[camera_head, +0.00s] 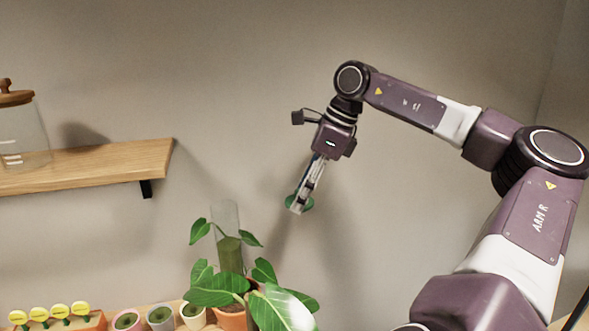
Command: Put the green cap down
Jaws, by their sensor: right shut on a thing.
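The green cap (308,204) is a small green disc, partly hidden behind the fingertips of my right gripper (297,204). My right gripper points down and is shut on the cap, holding it in the air to the right of and above a clear tube (225,216). The tube stands upright among the leaves of a potted plant (232,255), with darker green material in its lower part. My left gripper is not in view.
A wooden shelf (110,160) on the left wall bears a glass jar (22,130) with a wooden lid. Below stand several small pots (160,318) and a tray with yellow-topped labels (60,310). Large leaves (280,308) spread at the bottom middle. The wall area around the gripper is free.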

